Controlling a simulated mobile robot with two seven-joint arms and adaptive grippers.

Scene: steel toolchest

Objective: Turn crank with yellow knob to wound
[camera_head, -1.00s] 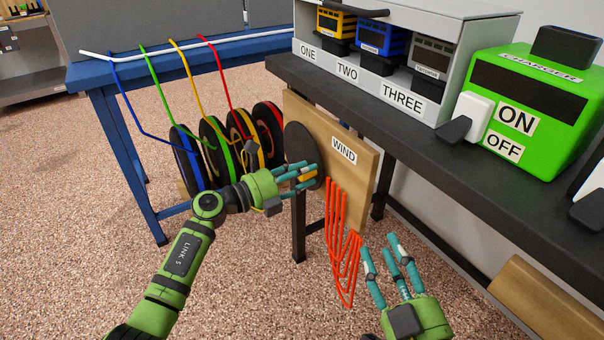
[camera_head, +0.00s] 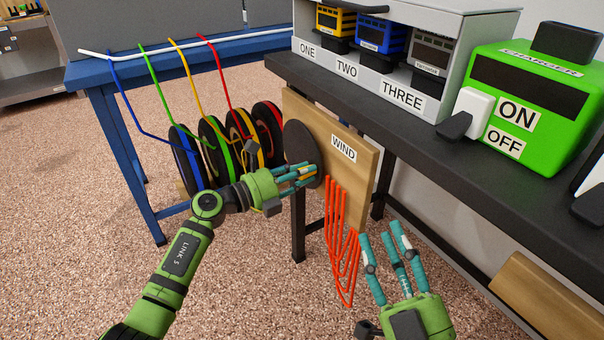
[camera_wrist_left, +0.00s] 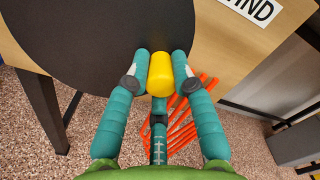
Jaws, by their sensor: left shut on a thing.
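The crank is a dark round disc (camera_head: 299,142) on the wooden board (camera_head: 353,182) labelled WIND; it fills the upper part of the left wrist view (camera_wrist_left: 90,45). Its yellow knob (camera_wrist_left: 160,74) stands out from the disc near the lower right edge. My left gripper (camera_head: 306,176) is shut on the knob, with fingers on both sides of it in the left wrist view. In the head view the fingers mostly hide the knob. My right gripper (camera_head: 388,245) is open and empty, in front of the bench and apart from the crank.
Orange-red cord (camera_head: 341,255) hangs in loops below the board. Several cable reels (camera_head: 188,158) stand left of the disc, by a blue table (camera_head: 105,75). A dark bench (camera_head: 440,140) carries a green charger (camera_head: 530,105) and a grey battery rack (camera_head: 450,50).

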